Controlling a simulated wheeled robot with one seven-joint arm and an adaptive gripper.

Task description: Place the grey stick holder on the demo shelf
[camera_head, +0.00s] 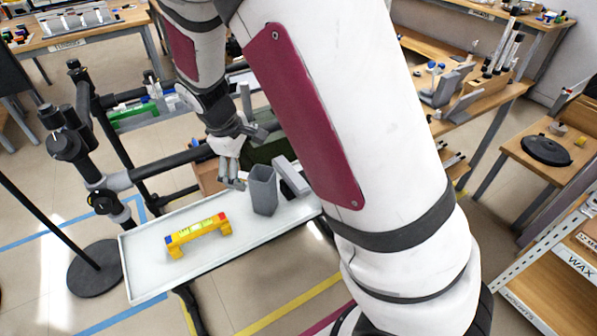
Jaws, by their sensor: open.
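A grey, open-topped upright holder (263,192), which looks like the grey stick holder, stands on a long white shelf board (150,277). I cannot tell whether this board is the demo shelf. My gripper (232,180) is open, just left of the holder and apart from it as far as I can see. No object shows between its fingers. My arm crosses the middle of the view and hides the board's right end.
A yellow spirit level (198,234) lies on the board's left half. A light grey block (292,178) lies right of the holder, partly hidden by my arm. Black stands (88,160) rise at the left. Wooden benches with tools stand at the right.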

